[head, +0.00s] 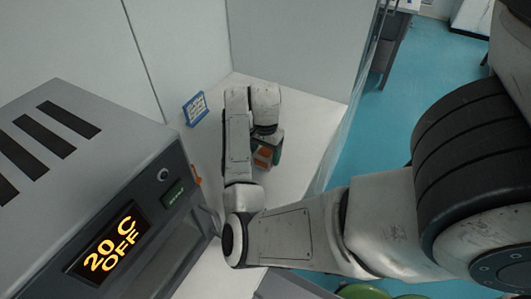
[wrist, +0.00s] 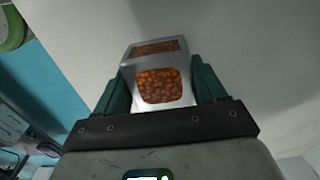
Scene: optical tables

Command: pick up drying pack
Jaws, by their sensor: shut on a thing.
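The drying pack (wrist: 158,68) is a small whitish block with windows showing orange-brown beads. In the wrist view it sits between the two dark green fingers of my gripper (wrist: 160,90), which are shut on its sides. In the head view the pack (head: 263,157) shows as a small orange patch beside my gripper (head: 268,154), partly hidden by my arm. It is over the white table top (head: 310,135); I cannot tell whether it touches the surface.
A grey oven-like device (head: 150,190) with a display reading "20 C OFF" stands at the left. A small blue-and-white sign (head: 195,108) stands by the back panel (head: 185,45). Clear panels edge the table at the right, with blue floor (head: 410,120) beyond.

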